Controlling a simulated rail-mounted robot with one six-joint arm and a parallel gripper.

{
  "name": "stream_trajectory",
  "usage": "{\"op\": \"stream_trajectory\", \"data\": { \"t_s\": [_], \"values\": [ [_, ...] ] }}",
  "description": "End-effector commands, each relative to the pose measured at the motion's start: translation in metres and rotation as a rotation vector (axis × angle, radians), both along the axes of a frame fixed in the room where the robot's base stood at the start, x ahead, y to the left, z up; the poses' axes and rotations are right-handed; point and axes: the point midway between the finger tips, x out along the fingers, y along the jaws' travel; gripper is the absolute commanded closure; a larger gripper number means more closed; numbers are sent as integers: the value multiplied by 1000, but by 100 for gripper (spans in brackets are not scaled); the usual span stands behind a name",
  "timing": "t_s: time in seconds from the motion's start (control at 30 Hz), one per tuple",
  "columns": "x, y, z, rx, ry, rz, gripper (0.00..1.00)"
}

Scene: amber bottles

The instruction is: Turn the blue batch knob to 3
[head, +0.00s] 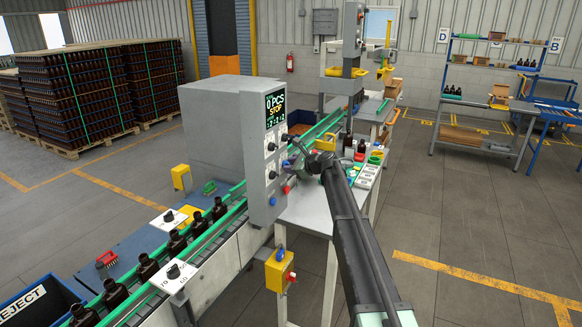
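The grey control panel (258,150) stands beside the conveyor, its lit display (275,108) reading "0 PCS STOP" with a row of small digits below. Black knobs, one at the left (271,146) and one lower (271,175), sit on its face. A small blue round control (273,200) shows low on the panel, and a red one (285,189) is beside it. My gripper (290,164) is at the panel's right part, close to the face. Its fingers are small and dark here, and they hide part of the panel. I cannot tell whether they touch a knob, nor read the batch setting.
The green-railed conveyor (200,237) carries several amber bottles. A white dial plate (172,276) stands over its front part. A bench (310,208) lies under my arm. Open floor lies to the right.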

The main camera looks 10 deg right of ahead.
Motion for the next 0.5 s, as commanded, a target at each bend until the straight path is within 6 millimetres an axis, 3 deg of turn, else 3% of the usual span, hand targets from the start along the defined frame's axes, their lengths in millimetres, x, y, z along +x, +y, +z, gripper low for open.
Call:
{"op": "stream_trajectory", "data": {
  "t_s": [0.03, 0.13, 0.5],
  "values": [
    [0, 0, 0, 0, 1, 1, 61],
    [0, 0, 0, 0, 0, 0, 47],
    [-8, -7, 6, 0, -1, -1, 47]
  ]
}}
